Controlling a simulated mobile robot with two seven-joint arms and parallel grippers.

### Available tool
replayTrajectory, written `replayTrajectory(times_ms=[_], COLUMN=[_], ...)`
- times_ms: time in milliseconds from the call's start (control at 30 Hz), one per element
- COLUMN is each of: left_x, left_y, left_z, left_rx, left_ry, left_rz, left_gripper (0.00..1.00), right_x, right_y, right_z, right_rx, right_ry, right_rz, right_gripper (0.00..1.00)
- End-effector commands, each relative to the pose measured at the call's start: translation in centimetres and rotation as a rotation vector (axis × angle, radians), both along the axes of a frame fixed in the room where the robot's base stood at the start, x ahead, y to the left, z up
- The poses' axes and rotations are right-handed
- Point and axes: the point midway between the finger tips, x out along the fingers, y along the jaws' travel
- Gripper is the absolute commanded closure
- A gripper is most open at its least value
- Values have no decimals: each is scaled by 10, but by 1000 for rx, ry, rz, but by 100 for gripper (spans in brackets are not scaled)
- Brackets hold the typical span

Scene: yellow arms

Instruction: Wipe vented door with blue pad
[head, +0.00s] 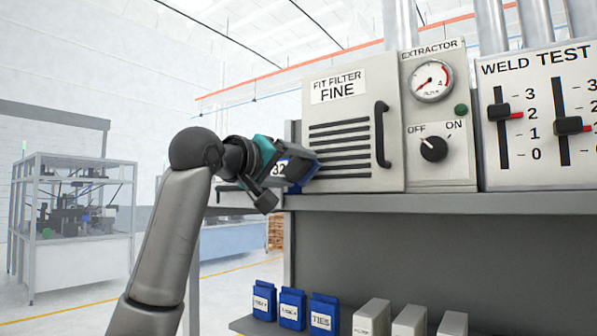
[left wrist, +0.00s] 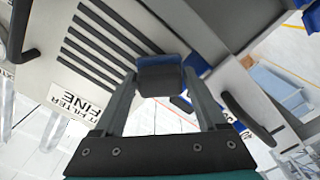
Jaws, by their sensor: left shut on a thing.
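The vented door (head: 352,90) is a light grey panel labelled "FIT FILTER FINE", with dark horizontal slots and a black handle (head: 381,135) on its right. It looks shut. In the left wrist view the door (left wrist: 85,60) appears tilted. My left gripper (head: 300,172) is at the door's lower left corner, shut on the blue pad (head: 293,187). In the left wrist view the pad (left wrist: 160,62) sits between the fingertips, by the ends of the slots. I cannot tell whether it touches the door. My right gripper is not in view.
The door unit stands on a grey shelf (head: 440,203), beside an extractor panel (head: 437,160) with gauge and knob, and a weld test panel (head: 540,150) with sliders. Blue packs (head: 292,308) and pale boxes (head: 410,322) stand on the lower shelf.

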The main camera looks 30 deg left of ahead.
Motion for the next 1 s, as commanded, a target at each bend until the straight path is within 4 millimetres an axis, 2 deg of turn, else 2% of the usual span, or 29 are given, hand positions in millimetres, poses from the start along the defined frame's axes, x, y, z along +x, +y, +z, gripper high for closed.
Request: replayTrajectory(times_ms=[400, 867, 1000], left_x=[-41, -48, -56], left_y=[3, 3, 4], left_z=[0, 0, 0], left_rx=[0, 0, 1], left_ry=[-4, -3, -4], left_rz=[0, 0, 0], left_gripper=[70, 70, 70], right_x=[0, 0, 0], right_y=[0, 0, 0], right_z=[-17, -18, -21], right_rx=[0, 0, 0], right_ry=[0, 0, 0], right_rz=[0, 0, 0], right_gripper=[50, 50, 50])
